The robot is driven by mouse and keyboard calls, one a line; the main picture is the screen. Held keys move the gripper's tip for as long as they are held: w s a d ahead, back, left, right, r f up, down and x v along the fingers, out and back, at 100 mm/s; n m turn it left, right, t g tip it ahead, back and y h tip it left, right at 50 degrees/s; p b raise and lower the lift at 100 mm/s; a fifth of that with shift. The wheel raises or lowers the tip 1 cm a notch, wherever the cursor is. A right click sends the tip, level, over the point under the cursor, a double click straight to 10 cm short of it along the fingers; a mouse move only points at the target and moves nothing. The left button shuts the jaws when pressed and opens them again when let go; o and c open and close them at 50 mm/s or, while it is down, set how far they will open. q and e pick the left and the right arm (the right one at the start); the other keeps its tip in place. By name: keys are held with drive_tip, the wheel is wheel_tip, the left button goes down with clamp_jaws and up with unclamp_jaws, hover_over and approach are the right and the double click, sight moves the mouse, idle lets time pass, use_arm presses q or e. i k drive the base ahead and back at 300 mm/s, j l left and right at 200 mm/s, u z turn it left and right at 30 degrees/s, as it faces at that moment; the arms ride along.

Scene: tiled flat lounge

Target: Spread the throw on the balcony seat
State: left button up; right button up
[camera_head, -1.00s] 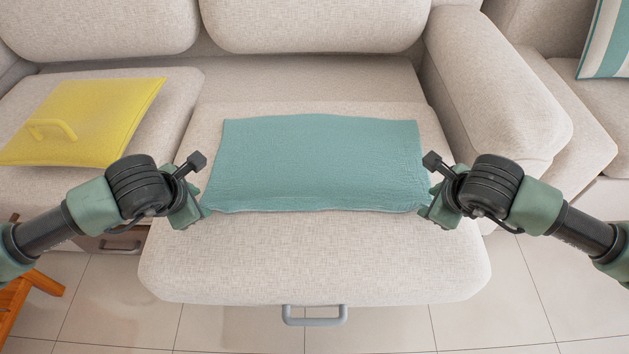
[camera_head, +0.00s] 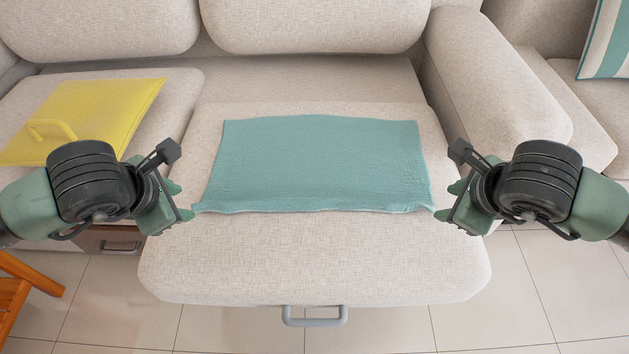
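The teal throw (camera_head: 318,165) lies spread flat across the middle of the pulled-out beige seat (camera_head: 318,255). Its far edge is slightly bowed, and its near edge is a little rumpled. My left gripper (camera_head: 180,200) is open just outside the throw's near left corner. My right gripper (camera_head: 449,201) is open just outside its near right corner. Both have two green fingers apart with no cloth seen between them. I cannot tell whether a fingertip still touches either corner.
A yellow cushion (camera_head: 85,118) with a loop handle lies on the left seat. A sofa arm (camera_head: 500,95) stands at the right, with a striped cushion (camera_head: 606,45) beyond. A grey handle (camera_head: 314,316) is at the seat's front. An orange wooden stool (camera_head: 20,290) is at lower left.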

sight(341, 259)
drive_tip(key=k, duration=1)
